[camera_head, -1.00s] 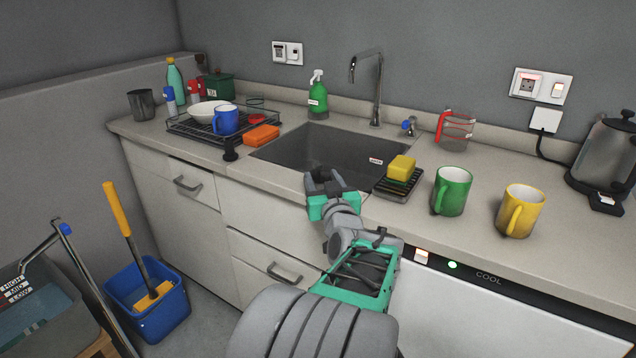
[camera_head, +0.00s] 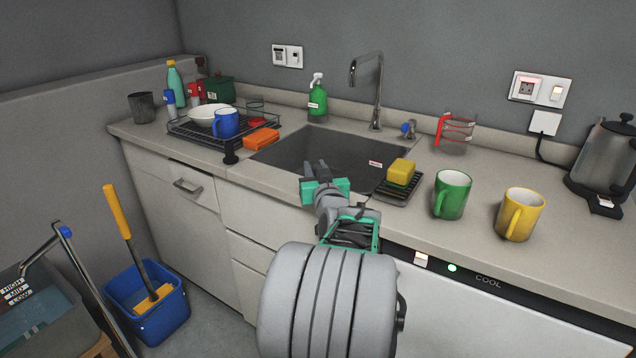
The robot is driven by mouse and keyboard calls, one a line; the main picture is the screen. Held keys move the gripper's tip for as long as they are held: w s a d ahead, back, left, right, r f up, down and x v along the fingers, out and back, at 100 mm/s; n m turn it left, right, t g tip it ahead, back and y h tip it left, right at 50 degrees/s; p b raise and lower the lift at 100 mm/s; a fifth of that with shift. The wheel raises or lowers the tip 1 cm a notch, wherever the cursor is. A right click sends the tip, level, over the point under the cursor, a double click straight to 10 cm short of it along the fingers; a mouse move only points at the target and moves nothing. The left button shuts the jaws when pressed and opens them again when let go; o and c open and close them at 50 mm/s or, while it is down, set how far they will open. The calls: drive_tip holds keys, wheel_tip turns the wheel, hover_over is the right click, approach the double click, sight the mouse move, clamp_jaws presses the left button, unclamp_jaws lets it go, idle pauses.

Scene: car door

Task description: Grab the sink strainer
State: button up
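I cannot make out a sink strainer in this view. The dark sink basin (camera_head: 345,148) is set in the counter, and its near part is hidden by my gripper and the front rim. My gripper (camera_head: 316,165) is over the sink's front edge, its fingers pointing toward the basin. The two fingers look apart, with nothing seen between them. A small white label (camera_head: 375,164) shows on the sink's right inner wall.
A yellow sponge (camera_head: 401,171) on a black rack stands right of the sink, near green (camera_head: 452,195) and yellow (camera_head: 519,214) mugs. The tap (camera_head: 376,95) rises behind the sink. An orange sponge (camera_head: 262,138) and a dish rack (camera_head: 190,132) are at left.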

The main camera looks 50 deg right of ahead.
clamp_jaws()
